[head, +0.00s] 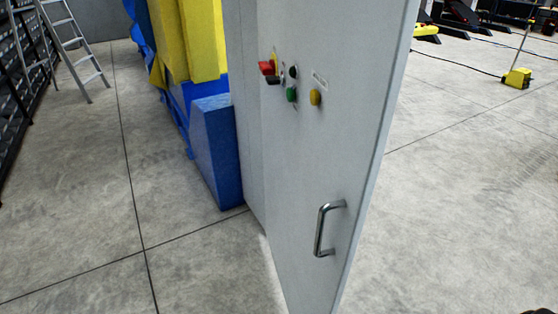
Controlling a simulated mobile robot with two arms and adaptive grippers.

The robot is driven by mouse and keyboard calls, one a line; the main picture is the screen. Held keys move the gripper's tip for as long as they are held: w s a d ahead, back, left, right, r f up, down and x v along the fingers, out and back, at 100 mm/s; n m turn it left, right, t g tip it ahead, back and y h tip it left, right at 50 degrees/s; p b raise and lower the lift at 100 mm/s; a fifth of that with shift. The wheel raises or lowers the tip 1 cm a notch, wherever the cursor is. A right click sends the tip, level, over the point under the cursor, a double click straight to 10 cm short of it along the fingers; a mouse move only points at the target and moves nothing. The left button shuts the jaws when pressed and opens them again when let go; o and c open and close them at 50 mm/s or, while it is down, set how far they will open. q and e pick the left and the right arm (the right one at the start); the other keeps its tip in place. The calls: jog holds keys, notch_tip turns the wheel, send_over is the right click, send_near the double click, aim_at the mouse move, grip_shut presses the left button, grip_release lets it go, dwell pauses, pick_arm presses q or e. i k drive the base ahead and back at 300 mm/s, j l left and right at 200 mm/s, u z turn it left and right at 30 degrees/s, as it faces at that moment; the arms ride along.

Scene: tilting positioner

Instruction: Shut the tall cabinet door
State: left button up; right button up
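The tall grey cabinet door (315,150) stands swung out towards me in the head view, with its outer face turned to me. Its free edge is at the right, and floor shows beyond that edge. A metal bar handle (320,232) is low on the face, near the free edge. A narrow grey strip of the cabinet body (245,100) shows left of the door. The cabinet's inside is hidden behind the door. Neither of my grippers can be made out.
A red and yellow switch (268,67), a green button (291,94) and a yellow button (315,97) sit on the door. The blue and yellow machine (212,140) stands behind at left. A ladder (72,45) is farther off.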

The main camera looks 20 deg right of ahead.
aim_at(322, 163)
jog(key=z, duration=0.8)
